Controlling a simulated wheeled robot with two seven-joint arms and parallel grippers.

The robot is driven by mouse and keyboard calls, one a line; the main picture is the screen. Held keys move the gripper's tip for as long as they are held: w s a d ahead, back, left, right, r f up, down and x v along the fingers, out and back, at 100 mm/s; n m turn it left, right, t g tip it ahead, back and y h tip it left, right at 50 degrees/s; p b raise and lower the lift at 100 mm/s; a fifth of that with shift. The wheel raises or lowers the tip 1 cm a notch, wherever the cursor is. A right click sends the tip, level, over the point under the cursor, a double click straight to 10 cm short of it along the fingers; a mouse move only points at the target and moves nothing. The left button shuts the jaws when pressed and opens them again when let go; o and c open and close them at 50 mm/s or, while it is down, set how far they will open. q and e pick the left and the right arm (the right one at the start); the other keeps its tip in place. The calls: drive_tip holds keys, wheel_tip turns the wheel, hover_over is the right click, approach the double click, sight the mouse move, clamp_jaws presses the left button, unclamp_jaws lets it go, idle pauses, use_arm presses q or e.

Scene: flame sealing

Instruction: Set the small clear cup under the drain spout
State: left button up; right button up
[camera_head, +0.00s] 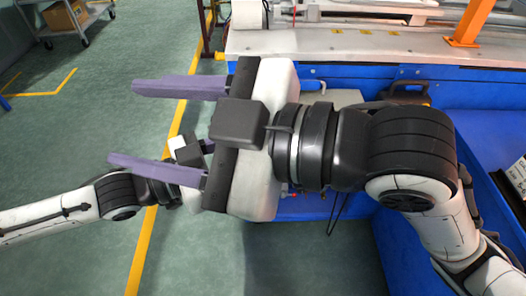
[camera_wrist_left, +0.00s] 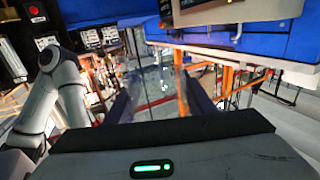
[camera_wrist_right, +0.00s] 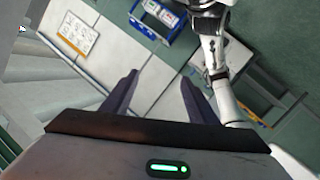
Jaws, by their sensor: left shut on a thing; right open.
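The small clear cup (camera_wrist_left: 155,82) shows faintly in the left wrist view, between the fingers of my left gripper (camera_wrist_left: 153,95), which is shut on it. In the head view my left gripper (camera_head: 186,150) is largely hidden behind my right gripper (camera_head: 122,124), and I cannot make out the cup there. My right gripper is open and empty, its purple fingers pointing left; they also show spread apart in the right wrist view (camera_wrist_right: 158,92). A short pale pipe, which looks like the drain spout (camera_head: 313,85), sticks out of the blue bench front.
The blue bench (camera_head: 345,75) with a pale top spans the upper right. An orange post (camera_head: 470,22) stands on it. A trolley with a cardboard box (camera_head: 66,15) is at the far upper left. Green floor with yellow lines is clear at left.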

drive_tip(key=d+f+n+t+h, duration=0.45)
drive_tip(key=d+n+h, duration=0.7)
drive_tip(key=n, duration=0.95)
drive_tip(key=shift+g, duration=0.45)
drive_tip(key=x, duration=1.2)
drive_tip(key=shift+a+f, duration=0.1)
drive_tip(key=shift+f, duration=0.05)
drive_tip(key=shift+y, duration=0.25)
drive_tip(key=c, duration=0.7)
use_arm(q)
drive_tip(key=o, duration=1.1)
use_arm(e)
drive_tip(key=shift+c, duration=0.3)
